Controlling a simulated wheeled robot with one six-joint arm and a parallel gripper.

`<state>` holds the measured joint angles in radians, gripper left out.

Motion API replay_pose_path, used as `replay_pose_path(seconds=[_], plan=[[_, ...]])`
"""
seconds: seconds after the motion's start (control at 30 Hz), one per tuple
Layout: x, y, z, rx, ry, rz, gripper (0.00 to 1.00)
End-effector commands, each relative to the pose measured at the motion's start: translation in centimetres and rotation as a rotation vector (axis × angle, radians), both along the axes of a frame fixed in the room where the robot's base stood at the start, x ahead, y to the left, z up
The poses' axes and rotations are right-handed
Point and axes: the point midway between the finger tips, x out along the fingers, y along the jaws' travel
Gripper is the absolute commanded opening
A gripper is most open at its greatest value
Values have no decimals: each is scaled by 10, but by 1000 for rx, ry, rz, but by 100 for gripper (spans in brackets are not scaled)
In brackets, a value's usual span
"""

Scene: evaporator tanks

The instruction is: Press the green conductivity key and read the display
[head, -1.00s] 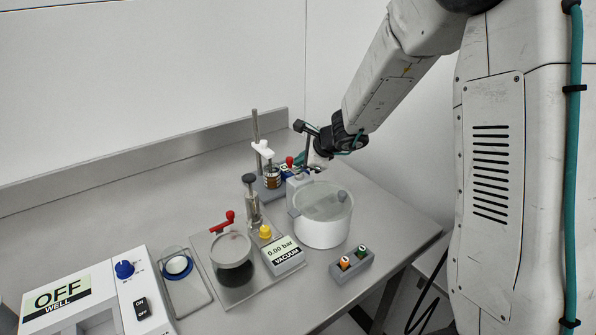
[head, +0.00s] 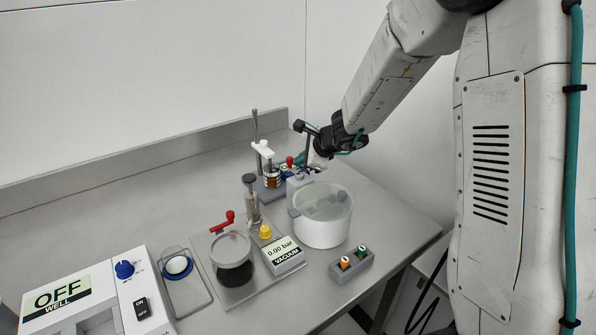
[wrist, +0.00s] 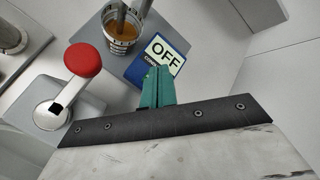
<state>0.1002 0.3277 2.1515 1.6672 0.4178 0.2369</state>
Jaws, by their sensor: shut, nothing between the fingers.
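A blue meter with a display reading OFF (wrist: 161,47) lies beyond my fingertips in the wrist view. In the head view the meter shows only as a small piece, mostly hidden behind a red knob and my gripper (head: 301,160). In the wrist view my gripper (wrist: 158,76) has its teal fingers together and empty, with the tips at the lower edge of the meter. The green conductivity key cannot be made out; the fingers cover that part of the meter. I cannot tell whether the tips touch it.
A red knob (wrist: 83,60) on a lever stands left of my fingers.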

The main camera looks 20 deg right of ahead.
Motion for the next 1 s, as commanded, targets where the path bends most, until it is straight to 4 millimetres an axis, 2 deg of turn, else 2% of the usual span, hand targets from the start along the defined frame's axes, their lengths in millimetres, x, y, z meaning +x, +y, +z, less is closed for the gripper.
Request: replay_pose_path(seconds=[0.57,1.0], plan=[[0,0,0,0,0,0,0],[0,0,-9,1,0,-1,0]])
